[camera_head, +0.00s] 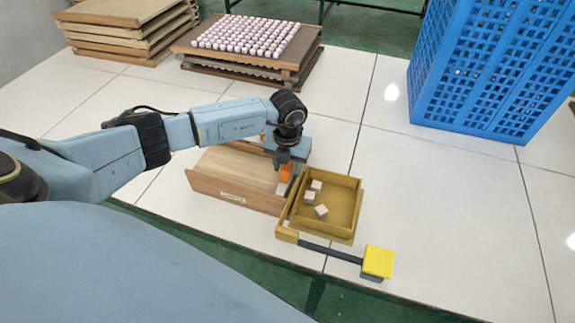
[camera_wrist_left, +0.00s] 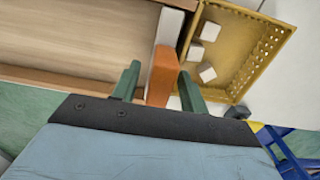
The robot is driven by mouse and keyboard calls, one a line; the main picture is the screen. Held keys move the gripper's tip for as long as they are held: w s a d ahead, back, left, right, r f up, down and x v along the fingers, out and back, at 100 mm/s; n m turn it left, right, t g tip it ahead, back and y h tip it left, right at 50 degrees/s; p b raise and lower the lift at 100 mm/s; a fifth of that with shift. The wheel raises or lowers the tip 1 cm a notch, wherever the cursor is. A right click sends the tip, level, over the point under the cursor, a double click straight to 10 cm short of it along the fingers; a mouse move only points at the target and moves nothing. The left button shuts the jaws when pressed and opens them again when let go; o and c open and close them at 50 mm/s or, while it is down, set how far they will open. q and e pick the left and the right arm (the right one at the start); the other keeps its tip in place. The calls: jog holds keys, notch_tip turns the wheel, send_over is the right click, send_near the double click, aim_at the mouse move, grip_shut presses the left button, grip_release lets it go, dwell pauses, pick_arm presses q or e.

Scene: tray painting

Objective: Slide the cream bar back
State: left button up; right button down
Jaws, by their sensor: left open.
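A cream bar (camera_wrist_left: 170,25) lies along the right end of a wooden box (camera_wrist_left: 75,35) in the left wrist view. An orange block (camera_wrist_left: 162,76) meets its near end; I cannot tell whether they are joined. My left gripper (camera_wrist_left: 157,70) is open, with one green finger on each side of the orange block. I cannot tell whether the fingers touch it. In the head view my left gripper (camera_head: 287,163) points down over the right end of the wooden box (camera_head: 235,180), and the cream bar (camera_head: 281,188) shows only in part. My right gripper is out of view.
A yellow tray (camera_head: 357,205) with 3 whitish cubes stands right beside the box. A dark rod (camera_head: 330,252) leads to a yellow block (camera_head: 379,262) in front. A blue crate (camera_head: 490,70), a board of pale balls (camera_head: 240,50) and stacked boards (camera_head: 130,35) stand behind.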

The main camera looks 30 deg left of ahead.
pick_arm(q)
jog(key=shift+c, duration=0.4)
grip_shut()
